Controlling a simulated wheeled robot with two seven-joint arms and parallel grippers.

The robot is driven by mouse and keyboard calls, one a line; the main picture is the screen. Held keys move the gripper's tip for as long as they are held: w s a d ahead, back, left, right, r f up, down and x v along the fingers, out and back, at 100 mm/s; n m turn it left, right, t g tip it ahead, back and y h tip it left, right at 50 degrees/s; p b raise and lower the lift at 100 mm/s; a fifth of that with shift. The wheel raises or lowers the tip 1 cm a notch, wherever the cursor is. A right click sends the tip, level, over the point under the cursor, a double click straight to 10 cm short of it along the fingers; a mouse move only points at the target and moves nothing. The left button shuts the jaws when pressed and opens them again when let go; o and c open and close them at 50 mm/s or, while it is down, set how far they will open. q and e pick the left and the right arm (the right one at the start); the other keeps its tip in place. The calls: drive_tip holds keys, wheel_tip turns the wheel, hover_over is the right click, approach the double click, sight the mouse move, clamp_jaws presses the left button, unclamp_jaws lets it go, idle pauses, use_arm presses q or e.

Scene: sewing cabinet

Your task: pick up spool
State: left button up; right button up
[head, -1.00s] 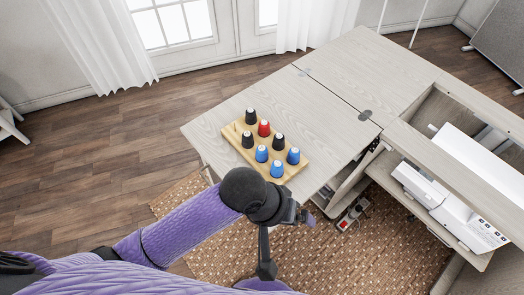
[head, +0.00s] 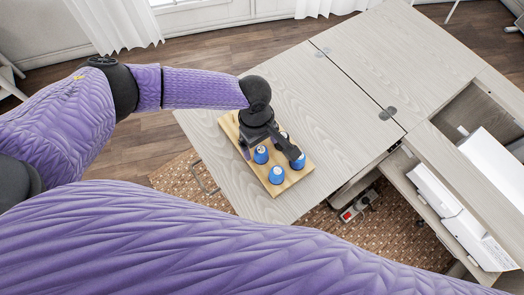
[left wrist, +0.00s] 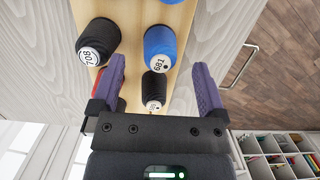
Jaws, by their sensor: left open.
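The spools stand on a wooden board (head: 290,184) on the cabinet top. In the head view, blue spools (head: 276,174) show at the near end, and the others are largely hidden by my left gripper (head: 270,151). That gripper is open, pointing down over the board. In the left wrist view, the open left gripper (left wrist: 158,68) has a black spool (left wrist: 154,88) between its fingers, with none gripped. A blue spool (left wrist: 160,46) marked 681 lies just beyond, and a black spool (left wrist: 99,40) marked 708 is near the left finger. My right gripper is out of view.
The pale wood cabinet top (head: 350,80) is clear beyond the board. An open compartment with white boxes (head: 450,205) lies to the right. A red-and-white item (head: 347,215) is below on the woven rug (head: 400,225). A purple arm of mine crosses the foreground.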

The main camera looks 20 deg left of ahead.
sight(261, 151)
use_arm(q)
wheel_tip(261, 151, down, 2)
drive_tip(key=shift+s+f+b, duration=0.1)
drive_tip(key=shift+f+b, duration=0.1)
drive_tip(key=shift+b, duration=0.15)
drive_tip(key=shift+d+f, duration=0.1)
drive_tip(key=shift+f, duration=0.3)
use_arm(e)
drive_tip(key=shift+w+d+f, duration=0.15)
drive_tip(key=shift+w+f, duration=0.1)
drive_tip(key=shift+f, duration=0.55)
use_arm(q)
drive_tip(key=shift+r, duration=0.1)
drive_tip(key=shift+c, duration=0.3)
clamp_jaws()
wheel_tip(261, 151, up, 10)
drive_tip(key=p, duration=0.4)
drive_tip(key=shift+p, duration=0.3)
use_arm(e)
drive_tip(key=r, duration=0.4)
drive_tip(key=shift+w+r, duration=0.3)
